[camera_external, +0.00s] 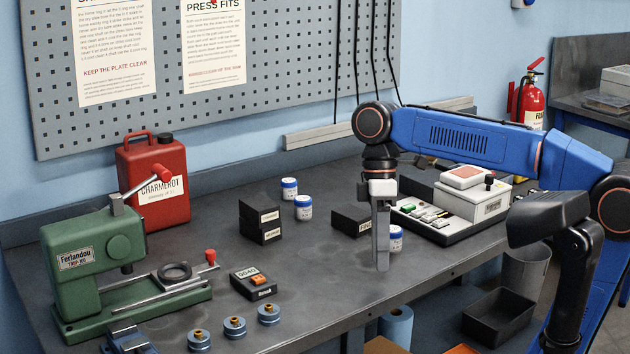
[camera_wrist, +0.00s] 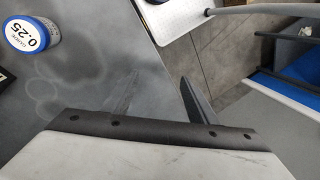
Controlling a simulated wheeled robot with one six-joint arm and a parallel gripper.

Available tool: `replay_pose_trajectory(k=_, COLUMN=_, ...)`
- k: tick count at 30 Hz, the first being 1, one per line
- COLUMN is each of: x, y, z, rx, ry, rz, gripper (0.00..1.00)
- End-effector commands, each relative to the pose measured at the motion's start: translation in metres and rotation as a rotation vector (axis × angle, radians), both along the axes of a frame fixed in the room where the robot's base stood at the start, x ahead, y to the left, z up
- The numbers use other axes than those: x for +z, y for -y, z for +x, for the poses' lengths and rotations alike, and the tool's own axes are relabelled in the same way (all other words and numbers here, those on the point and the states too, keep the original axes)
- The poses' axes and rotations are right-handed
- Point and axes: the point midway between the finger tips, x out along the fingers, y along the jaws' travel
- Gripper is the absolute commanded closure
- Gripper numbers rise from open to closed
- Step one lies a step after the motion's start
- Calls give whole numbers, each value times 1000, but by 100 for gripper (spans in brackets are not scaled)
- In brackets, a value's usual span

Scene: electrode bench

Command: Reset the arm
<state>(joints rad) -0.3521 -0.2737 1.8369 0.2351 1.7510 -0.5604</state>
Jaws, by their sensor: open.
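My gripper (camera_external: 382,262) hangs pointing down above the front edge of the dark bench (camera_external: 330,290). My blue arm reaches in from the right. In the wrist view the two fingers of my gripper (camera_wrist: 158,100) stand apart with nothing between them. A white jar with a blue lid (camera_external: 396,238) is just behind and right of the gripper in the external view. A jar marked 0.25 (camera_wrist: 27,34) lies at the top left of the wrist view.
A green press (camera_external: 95,265), a red can (camera_external: 155,185), black boxes (camera_external: 260,222), a small orange-buttoned device (camera_external: 253,284) and several brass-topped blue pots (camera_external: 235,327) stand on the left. A white instrument (camera_external: 473,196) stands on the right. A black bin (camera_external: 498,317) is below the edge.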

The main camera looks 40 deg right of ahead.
Motion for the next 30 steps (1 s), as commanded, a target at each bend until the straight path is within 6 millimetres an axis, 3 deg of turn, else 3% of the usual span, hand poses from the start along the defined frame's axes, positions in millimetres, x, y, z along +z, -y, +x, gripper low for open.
replay_pose_trajectory(k=1, x=-9, y=1, z=-24, rx=-20, ry=-18, rz=0, gripper=47)
replay_pose_trajectory(k=6, x=-40, y=6, z=-89, rx=-109, ry=-83, rz=-10, gripper=47)
replay_pose_trajectory(k=10, x=-63, y=12, z=-124, rx=-172, ry=-114, rz=-18, gripper=47)
replay_pose_trajectory(k=15, x=-92, y=23, z=-151, rx=-268, ry=-117, rz=-29, gripper=47)
replay_pose_trajectory(k=20, x=-124, y=39, z=-156, rx=-398, ry=-61, rz=-35, gripper=47)
replay_pose_trajectory(k=30, x=-182, y=100, z=-110, rx=-731, ry=228, rz=-43, gripper=47)
